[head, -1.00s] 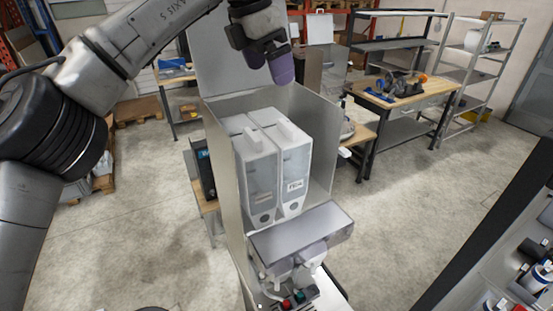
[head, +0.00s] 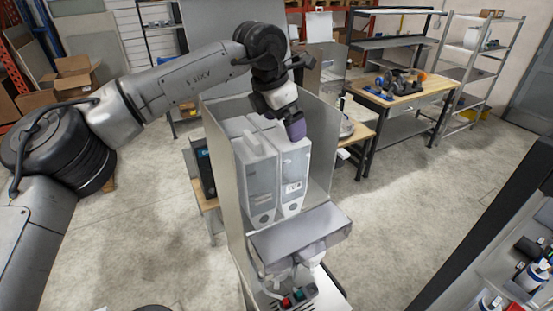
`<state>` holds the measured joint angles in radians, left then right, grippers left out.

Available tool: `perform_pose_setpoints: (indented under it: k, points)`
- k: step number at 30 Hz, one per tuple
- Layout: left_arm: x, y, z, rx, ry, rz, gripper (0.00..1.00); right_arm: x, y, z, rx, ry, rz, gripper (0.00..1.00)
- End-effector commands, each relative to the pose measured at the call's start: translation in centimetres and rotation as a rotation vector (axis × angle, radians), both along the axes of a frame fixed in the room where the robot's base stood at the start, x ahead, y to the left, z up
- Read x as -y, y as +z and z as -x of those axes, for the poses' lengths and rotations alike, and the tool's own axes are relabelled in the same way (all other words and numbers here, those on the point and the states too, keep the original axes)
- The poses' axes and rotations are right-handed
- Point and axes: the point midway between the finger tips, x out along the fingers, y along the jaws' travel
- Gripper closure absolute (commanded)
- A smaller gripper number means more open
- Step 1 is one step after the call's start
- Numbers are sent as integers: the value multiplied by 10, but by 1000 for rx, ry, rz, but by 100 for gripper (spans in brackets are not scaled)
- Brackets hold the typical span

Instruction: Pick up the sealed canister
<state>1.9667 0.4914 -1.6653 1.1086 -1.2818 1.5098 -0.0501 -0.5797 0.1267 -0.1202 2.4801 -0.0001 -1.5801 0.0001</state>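Two tall pale canisters stand upright side by side in a grey open-topped housing (head: 322,160). The left canister (head: 256,178) has a raised handle on top. The right canister (head: 293,172) has a small printed label low on its front. I cannot tell from this view which one is sealed. My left gripper (head: 296,128), with purple fingertips, points down at the top of the right canister and hides part of it. Whether it touches is unclear. Its fingers overlap, so their opening cannot be seen. My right gripper is not in view.
The housing walls rise close around the canisters. A workbench (head: 410,92) stands behind right. A dark rack (head: 500,255) fills the lower right.

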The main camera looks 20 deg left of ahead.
Motion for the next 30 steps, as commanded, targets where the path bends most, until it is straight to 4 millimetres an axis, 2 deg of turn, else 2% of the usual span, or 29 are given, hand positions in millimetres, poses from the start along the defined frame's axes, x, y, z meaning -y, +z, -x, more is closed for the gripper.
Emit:
perform_pose_setpoints:
  k: [6, 13, 30]
  points:
    - [2, -13, -3, 1, 0, 0, 0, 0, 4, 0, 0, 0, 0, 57]
    - [3, -14, -3, 1, 0, 0, 0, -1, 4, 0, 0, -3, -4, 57]
    - [3, -14, -3, 1, 0, 1, 55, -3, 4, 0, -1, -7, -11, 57]
